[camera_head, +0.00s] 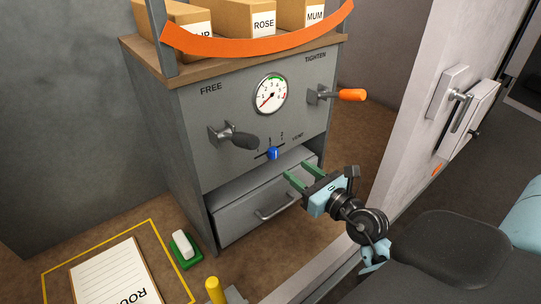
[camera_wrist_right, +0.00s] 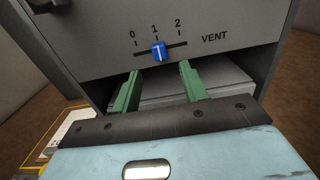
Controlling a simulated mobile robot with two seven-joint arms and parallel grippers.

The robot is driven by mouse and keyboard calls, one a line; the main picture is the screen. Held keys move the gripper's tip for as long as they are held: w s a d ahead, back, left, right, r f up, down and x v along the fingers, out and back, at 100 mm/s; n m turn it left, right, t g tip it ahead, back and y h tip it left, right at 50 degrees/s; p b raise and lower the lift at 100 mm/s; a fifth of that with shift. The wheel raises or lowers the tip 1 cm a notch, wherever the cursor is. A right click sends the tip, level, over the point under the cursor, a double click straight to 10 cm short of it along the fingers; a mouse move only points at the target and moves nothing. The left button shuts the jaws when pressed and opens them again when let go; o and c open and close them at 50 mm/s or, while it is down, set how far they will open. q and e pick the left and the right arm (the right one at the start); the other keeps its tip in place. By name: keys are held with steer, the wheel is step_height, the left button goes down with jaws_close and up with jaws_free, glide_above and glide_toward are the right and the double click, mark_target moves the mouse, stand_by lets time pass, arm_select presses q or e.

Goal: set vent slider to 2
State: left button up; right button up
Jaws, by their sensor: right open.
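The vent slider is a blue knob (camera_head: 273,153) on a short slot in the front of a grey cabinet (camera_head: 195,130). In the right wrist view the knob (camera_wrist_right: 158,51) sits under the 1 mark, with 0 to its left and 2 to its right. My right gripper (camera_head: 296,175) has green fingers and is open and empty. It is below and to the right of the knob in the head view, in front of the drawer, not touching the knob. In the right wrist view the fingers (camera_wrist_right: 158,84) point up below the slot, one on either side of the knob's line. My left gripper is not in view.
A drawer (camera_head: 240,212) with a handle sits under the panel, slightly open. Above the slider are a black-handled lever (camera_head: 240,139), a round gauge (camera_head: 271,95) and an orange-handled lever (camera_head: 350,95). A pale wall or door edge (camera_head: 410,110) stands to the right.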

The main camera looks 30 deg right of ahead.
mark_target(276, 154)
steer(key=shift+w, duration=0.1)
steer(key=shift+w+a, duration=0.2)
steer(key=shift+w, duration=1.75)
steer(key=shift+w+a, duration=0.15)
steer(key=shift+w, duration=1.75)
jaws_close()
